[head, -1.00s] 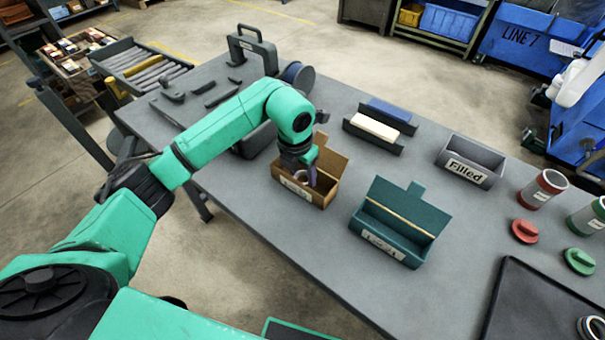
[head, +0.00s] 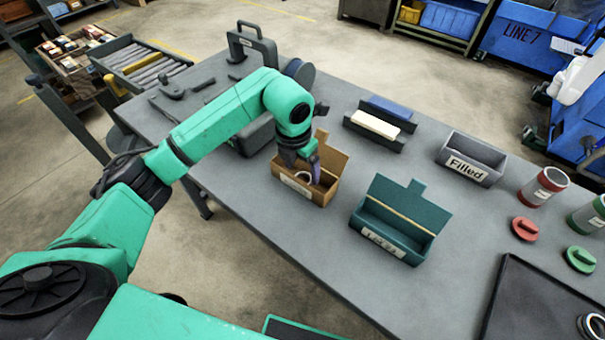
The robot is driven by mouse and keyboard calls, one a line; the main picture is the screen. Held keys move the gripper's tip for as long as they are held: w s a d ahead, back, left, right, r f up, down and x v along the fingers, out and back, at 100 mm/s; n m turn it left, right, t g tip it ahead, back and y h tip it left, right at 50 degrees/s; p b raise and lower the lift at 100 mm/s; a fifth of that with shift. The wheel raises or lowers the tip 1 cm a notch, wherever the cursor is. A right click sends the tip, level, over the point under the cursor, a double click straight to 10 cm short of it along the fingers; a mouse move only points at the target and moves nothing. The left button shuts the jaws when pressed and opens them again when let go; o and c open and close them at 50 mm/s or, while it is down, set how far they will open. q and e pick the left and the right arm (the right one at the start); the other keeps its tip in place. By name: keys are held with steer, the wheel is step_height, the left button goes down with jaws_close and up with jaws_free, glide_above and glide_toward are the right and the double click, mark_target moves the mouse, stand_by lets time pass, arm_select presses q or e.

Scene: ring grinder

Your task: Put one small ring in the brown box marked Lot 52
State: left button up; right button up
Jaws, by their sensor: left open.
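The brown box (head: 327,190) stands open on the grey table, its lid flap raised at the back and a white label on its front that is too small to read. A small light ring (head: 303,178) shows inside the box, just under my left gripper. My left gripper (head: 304,172) is open, pointing down at the box opening; its fingertips are partly hidden by the box's front wall. I cannot tell whether the ring touches a finger. At the lower right edge, one or more rings (head: 591,326) lie on a black tray (head: 505,290). My right gripper is out of view.
A teal box (head: 392,242) with a raised lid stands right of the brown box.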

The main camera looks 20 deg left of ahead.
arm_select(q)
step_height(320, 180, up, 9)
steer(key=s+b, duration=0.1)
steer(key=shift+s+a, duration=0.15)
steer(key=shift+a, duration=0.1)
